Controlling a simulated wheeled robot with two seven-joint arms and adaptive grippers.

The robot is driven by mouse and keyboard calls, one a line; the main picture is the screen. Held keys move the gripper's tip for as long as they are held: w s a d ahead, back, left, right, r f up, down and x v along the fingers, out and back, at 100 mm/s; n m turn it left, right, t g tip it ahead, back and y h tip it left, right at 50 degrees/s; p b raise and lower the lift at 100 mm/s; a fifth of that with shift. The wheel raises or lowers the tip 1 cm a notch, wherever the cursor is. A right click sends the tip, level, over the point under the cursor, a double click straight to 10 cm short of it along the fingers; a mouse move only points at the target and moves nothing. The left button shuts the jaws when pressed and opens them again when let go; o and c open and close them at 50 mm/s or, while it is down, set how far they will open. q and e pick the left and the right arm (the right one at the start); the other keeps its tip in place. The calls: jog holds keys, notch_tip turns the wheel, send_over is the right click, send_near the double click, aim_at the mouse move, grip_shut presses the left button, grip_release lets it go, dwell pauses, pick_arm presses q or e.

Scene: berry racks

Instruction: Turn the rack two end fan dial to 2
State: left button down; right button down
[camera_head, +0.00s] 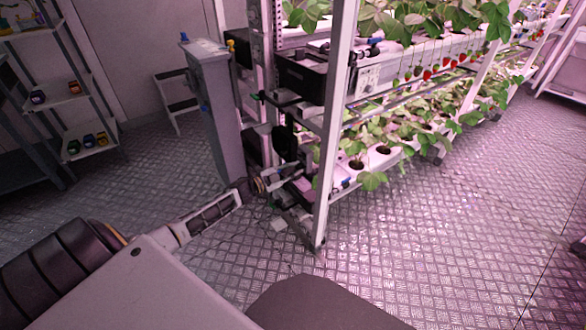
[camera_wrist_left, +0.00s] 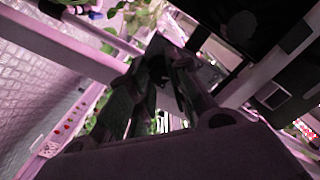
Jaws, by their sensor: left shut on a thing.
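The end of the berry rack (camera_head: 333,130) stands in the middle of the head view, with a dark round fan-like part (camera_head: 285,142) low on its end. My left gripper (camera_head: 264,184) reaches in from the left to the rack end, below that part. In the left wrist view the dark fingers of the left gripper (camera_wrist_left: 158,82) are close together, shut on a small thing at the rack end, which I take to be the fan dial. The fingers hide the dial, so its pointer and numbers cannot be read. My right gripper is not in view.
A grey post-like cabinet (camera_head: 212,112) stands just left of the rack end. A shelf (camera_head: 93,148) with small coloured items is at the far left, and a step stool (camera_head: 178,104) is behind. Strawberry plants (camera_head: 375,152) fill the rack tiers.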

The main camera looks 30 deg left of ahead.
pick_arm(q)
jog(key=m, duration=0.2)
jog(key=shift+m, duration=0.9)
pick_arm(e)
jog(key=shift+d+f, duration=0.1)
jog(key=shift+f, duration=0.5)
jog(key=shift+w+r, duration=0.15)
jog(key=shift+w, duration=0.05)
pick_arm(q)
jog(key=c, duration=1.3)
grip_release()
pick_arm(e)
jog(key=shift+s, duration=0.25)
pick_arm(q)
jog(key=shift+s, duration=0.15)
jog(key=v, duration=1.1)
jog(key=shift+s, duration=0.35)
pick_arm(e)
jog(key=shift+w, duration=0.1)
pick_arm(q)
jog(key=shift+a, duration=0.1)
